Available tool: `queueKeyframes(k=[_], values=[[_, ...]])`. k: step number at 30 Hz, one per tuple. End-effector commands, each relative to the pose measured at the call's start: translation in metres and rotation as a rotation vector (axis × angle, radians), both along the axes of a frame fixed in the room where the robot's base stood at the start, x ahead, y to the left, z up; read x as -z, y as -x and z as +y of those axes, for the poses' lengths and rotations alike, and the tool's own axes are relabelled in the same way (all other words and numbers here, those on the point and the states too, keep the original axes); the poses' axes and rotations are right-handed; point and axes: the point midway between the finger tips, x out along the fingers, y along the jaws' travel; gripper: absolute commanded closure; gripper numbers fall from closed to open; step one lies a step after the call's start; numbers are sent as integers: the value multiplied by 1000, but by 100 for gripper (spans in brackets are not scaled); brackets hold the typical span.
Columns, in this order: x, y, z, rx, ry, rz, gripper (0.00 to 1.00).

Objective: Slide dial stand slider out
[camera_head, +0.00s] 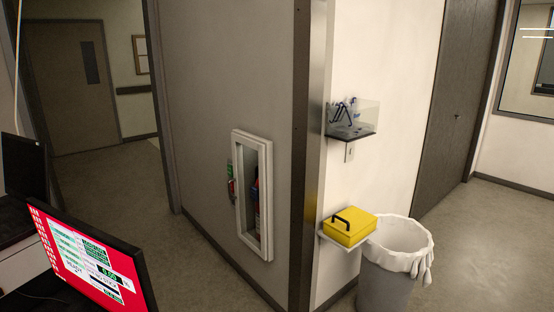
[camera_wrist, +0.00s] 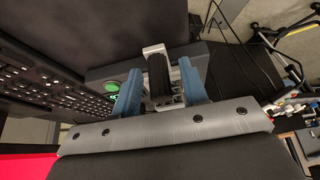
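In the wrist view, my gripper (camera_wrist: 161,82) has two blue fingers standing apart, with a clear gap between them. A black upright part with a pale bracket, possibly the dial stand slider (camera_wrist: 158,72), shows in that gap. I cannot tell whether either finger touches it. It stands in front of a grey box-like body (camera_wrist: 100,73) with a round green spot on its face. Its lower part is hidden behind the fingers and the metal gripper bar. In the head view neither my gripper nor the dial stand is seen.
In the wrist view, a dark keyboard-like panel (camera_wrist: 60,90) lies at the left, and cables and clutter (camera_wrist: 285,100) at the right. In the head view, a red monitor (camera_head: 85,262), a yellow box (camera_head: 350,228) on a shelf and a waste bin (camera_head: 390,270) show.

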Motion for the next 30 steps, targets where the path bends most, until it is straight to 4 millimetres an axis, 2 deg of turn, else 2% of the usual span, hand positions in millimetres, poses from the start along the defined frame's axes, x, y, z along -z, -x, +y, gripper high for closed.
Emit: queueKeyframes(k=[5, 18, 30], values=[[-2, 0, -1, 0, 0, 0, 60], [-45, 7, -20, 0, -1, 0, 60], [-50, 8, -23, 0, 0, 0, 60]])
